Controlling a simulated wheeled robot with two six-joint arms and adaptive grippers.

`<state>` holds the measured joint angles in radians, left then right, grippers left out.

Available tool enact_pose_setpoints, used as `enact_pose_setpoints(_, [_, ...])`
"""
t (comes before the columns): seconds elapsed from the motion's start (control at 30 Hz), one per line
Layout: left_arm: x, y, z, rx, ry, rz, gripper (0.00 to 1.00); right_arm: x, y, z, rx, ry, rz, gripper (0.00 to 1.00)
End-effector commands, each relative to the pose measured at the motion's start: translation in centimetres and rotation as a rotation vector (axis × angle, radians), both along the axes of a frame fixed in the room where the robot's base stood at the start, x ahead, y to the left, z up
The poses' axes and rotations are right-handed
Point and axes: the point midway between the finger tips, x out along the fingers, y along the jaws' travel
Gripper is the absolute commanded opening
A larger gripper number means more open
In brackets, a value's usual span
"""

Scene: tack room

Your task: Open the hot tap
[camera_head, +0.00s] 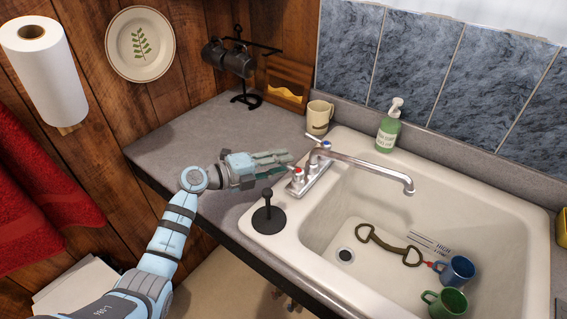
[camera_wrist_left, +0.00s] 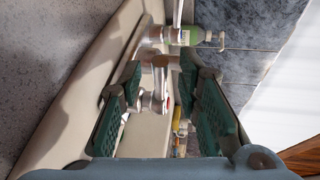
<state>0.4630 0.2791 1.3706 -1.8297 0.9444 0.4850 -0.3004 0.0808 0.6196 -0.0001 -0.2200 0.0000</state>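The chrome faucet (camera_head: 325,172) stands on the back-left rim of the white sink (camera_head: 285,222). Its near handle, the hot tap (camera_head: 296,180), has a red mark on top; the far handle, the cold tap (camera_head: 326,146), has a blue mark. My left gripper (camera_head: 288,158) reaches in from the left over the counter, with its fingertips close beside the hot tap. In the left wrist view my gripper (camera_wrist_left: 158,70) is open, and chrome faucet parts (camera_wrist_left: 152,100) show between its green pads. I cannot tell whether the fingers touch the handle. My right gripper is not in view.
A black plunger-like object (camera_head: 268,218) stands on the sink's left rim. A beige mug (camera_head: 319,117) and a green soap bottle (camera_head: 388,130) stand behind the faucet. The basin holds a blue mug (camera_head: 457,270), a green mug (camera_head: 445,303) and a bit (camera_head: 388,244).

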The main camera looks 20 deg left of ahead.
Motion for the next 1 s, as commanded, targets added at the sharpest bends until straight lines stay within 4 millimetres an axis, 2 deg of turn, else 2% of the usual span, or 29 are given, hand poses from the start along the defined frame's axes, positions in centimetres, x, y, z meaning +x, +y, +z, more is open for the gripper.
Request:
enact_pose_setpoints(0.13, [1.0, -1.0, -0.4, 0.000, 0.000, -0.001, 0.31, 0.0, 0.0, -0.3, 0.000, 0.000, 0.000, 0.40])
enact_pose_setpoints(0.4, [1.2, -1.2, -0.4, 0.000, -0.001, -0.001, 0.31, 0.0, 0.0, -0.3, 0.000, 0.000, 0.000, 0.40])
enact_pose_setpoints(0.6, [1.2, -1.2, -0.4, -0.001, -0.001, 0.000, 0.00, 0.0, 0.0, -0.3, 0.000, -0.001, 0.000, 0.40])
enact_pose_setpoints(0.9, [1.2, -1.2, -0.4, 0.000, 0.000, 0.001, 0.00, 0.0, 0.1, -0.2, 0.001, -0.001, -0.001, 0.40])
enact_pose_setpoints(1.0, [1.3, -2.0, -0.1, -0.004, 0.003, 0.015, 0.00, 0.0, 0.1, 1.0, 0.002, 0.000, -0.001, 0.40])
